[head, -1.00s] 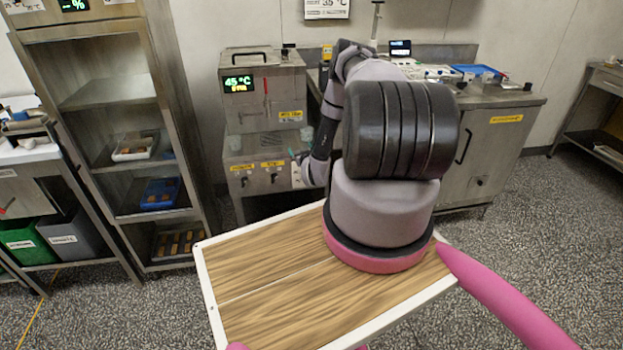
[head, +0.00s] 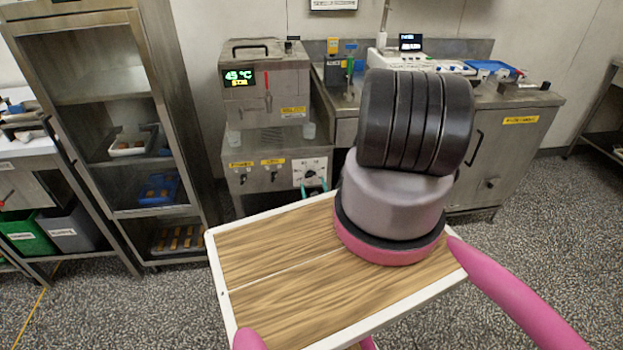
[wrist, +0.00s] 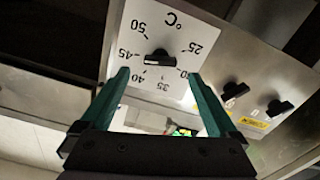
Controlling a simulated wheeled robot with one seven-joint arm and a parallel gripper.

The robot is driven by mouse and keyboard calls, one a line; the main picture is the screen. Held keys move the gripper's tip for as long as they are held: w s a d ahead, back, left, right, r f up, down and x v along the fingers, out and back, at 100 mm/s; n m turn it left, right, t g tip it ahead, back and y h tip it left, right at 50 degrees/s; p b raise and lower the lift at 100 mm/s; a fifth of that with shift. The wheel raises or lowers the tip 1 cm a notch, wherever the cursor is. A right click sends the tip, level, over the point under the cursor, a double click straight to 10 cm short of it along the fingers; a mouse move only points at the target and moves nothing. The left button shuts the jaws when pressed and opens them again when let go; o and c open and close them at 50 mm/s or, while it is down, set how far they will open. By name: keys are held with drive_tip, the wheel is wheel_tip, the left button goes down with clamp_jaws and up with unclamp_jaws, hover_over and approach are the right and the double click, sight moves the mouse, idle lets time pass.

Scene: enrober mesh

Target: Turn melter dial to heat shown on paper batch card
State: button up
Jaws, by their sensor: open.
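The melter dial (wrist: 160,58) is a black bar knob on a white plate marked from 25 to 50 °C, upside down in the wrist view. Its bar lies roughly crosswise; one end looks toward 45, though which end points is unclear. The dial plate (head: 309,169) shows small in the head view. My gripper (wrist: 159,75) is open, its teal fingers on either side of the knob in the picture; contact cannot be told. The melter display (head: 239,77) reads 45 °C. A white wall card (head: 333,4) is cut off at the top, its heat out of view.
Two more black knobs (wrist: 235,90) (wrist: 280,107) with yellow labels sit on the same panel beside the dial. A steel counter (head: 510,100) with equipment stands to the right. A steel rack (head: 190,130) stands left of the melter.

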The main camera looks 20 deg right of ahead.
sight(311, 176)
drive_tip(key=x, duration=0.5)
drive_tip(key=shift+w, duration=0.15)
drive_tip(key=c, duration=1.4)
